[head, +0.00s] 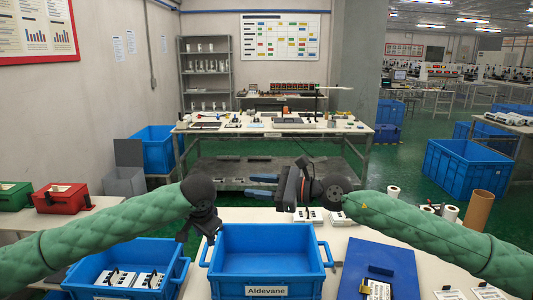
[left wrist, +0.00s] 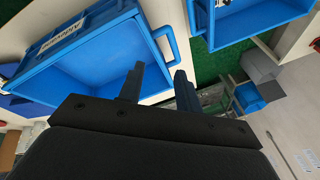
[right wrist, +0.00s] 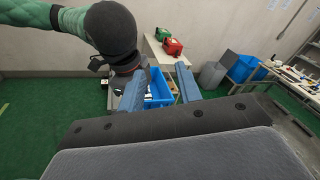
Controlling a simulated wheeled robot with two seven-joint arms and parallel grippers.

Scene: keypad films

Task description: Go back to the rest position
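My left gripper (head: 197,236) hangs over the table by the left rim of the blue Aldevane crate (head: 266,291). In the left wrist view its two fingers (left wrist: 156,80) stand apart with nothing between them. The crate looks empty and also shows in that view (left wrist: 95,60). My right gripper (head: 262,186) is raised behind the crate, its fingers pointing left. The right wrist view shows its fingers (right wrist: 159,80) apart and empty, with my left arm close by.
A second blue crate (head: 175,279) at left holds white keypad units (head: 148,280). A blue panel (head: 380,262) with a small device (head: 378,290) lies at right. White rolls (head: 449,213) and a brown tube (head: 478,210) stand at the right. Red (head: 62,199) and green boxes (head: 15,195) sit far left.

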